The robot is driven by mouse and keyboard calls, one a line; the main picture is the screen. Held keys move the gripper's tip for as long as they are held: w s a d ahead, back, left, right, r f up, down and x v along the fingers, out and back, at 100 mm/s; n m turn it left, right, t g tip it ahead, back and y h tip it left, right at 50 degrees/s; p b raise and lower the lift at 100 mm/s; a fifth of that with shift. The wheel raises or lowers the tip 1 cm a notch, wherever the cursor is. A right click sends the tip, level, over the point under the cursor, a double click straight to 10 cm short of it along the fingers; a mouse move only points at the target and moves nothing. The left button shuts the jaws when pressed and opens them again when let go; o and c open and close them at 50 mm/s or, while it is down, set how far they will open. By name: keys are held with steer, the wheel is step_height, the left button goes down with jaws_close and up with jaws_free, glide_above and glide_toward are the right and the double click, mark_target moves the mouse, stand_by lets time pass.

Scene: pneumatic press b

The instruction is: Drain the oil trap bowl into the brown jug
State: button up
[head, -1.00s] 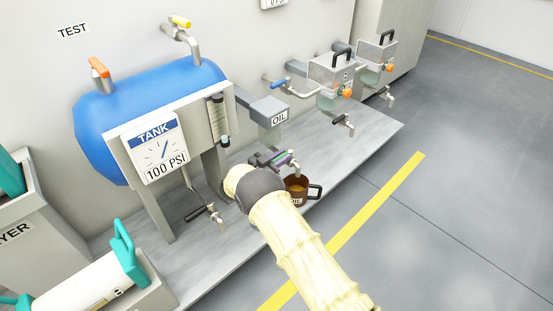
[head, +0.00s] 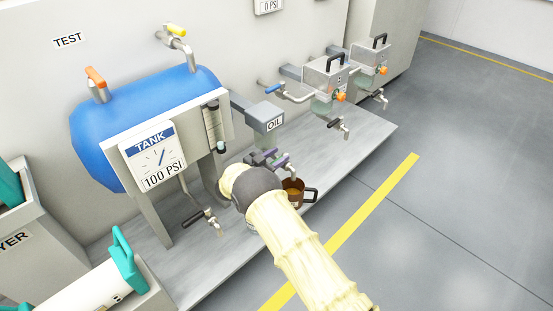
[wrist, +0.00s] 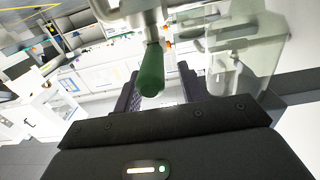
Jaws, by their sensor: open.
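The oil trap is a grey box labelled OIL (head: 262,117) on the wall side. Its clear bowl (wrist: 242,62) fills the upper right of the wrist view. A green-gripped valve handle (wrist: 151,72) points down between my fingers in the wrist view. My gripper (head: 270,159) is open below the trap; the fingers (wrist: 157,88) stand either side of the handle, and contact cannot be told. The brown jug (head: 297,186) stands upright on the bench beneath the metal drain spout (head: 291,170), with brown-amber liquid visible inside. My arm hides part of the jug.
A blue tank (head: 150,115) with a 100 PSI gauge stands left, with a drain valve (head: 205,218) low in front. Two grey filter units (head: 325,75) with taps are at the right. The bench (head: 345,150) is clear right of the jug.

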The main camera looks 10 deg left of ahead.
step_height(320, 180, up, 8)
steer(key=p, duration=0.3)
steer(key=shift+f+p, duration=0.25)
steer(key=shift+p, duration=0.15)
